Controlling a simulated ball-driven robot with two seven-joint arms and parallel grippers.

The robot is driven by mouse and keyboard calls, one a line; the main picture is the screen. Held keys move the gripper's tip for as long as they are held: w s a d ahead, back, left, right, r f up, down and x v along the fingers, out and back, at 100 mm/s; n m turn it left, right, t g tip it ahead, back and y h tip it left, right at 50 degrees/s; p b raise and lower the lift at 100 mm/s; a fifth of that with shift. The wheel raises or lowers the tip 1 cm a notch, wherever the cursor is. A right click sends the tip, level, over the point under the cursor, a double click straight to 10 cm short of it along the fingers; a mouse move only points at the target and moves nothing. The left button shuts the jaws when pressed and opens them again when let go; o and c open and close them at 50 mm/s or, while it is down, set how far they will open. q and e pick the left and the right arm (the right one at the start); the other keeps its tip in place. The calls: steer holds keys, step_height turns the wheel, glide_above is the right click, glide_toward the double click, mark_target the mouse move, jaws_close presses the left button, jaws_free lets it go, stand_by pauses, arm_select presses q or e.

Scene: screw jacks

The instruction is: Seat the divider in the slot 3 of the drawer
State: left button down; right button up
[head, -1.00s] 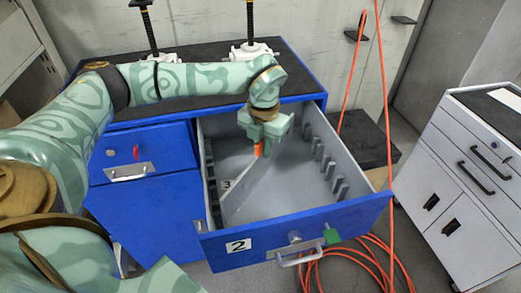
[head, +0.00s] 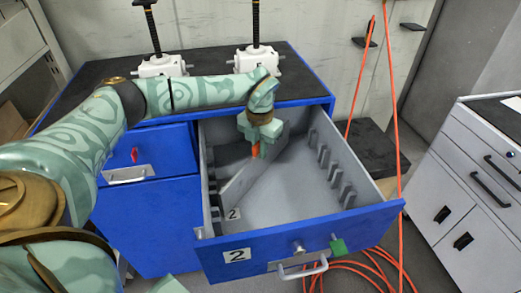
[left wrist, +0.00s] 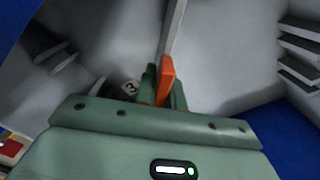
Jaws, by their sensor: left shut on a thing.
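The divider (head: 238,184) is a thin grey plate standing slantwise inside the open blue drawer (head: 330,236). It runs from my gripper toward the left wall. My left gripper (head: 256,146) is shut on its orange tab (left wrist: 167,76). In the left wrist view the divider (left wrist: 177,30) shows nearly edge-on. Rib slots (head: 333,170) line the right wall, with matching ribs on the left wall partly hidden. A floor label reading 2 (head: 233,214) lies by the divider's left end; label 3 (left wrist: 129,87) shows in the left wrist view.
The blue cabinet (head: 150,222) carries two white screw jacks (head: 160,65) on its black top. A grey-white cabinet (head: 470,190) stands at the right. Orange hose hangs and coils beside the drawer. The drawer's right half is clear.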

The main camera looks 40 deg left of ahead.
arm_select(q)
steer(key=shift+r, duration=0.15)
steer(key=c, duration=1.5)
jaws_free()
step_height(320, 180, up, 12)
steer(key=p, duration=0.3)
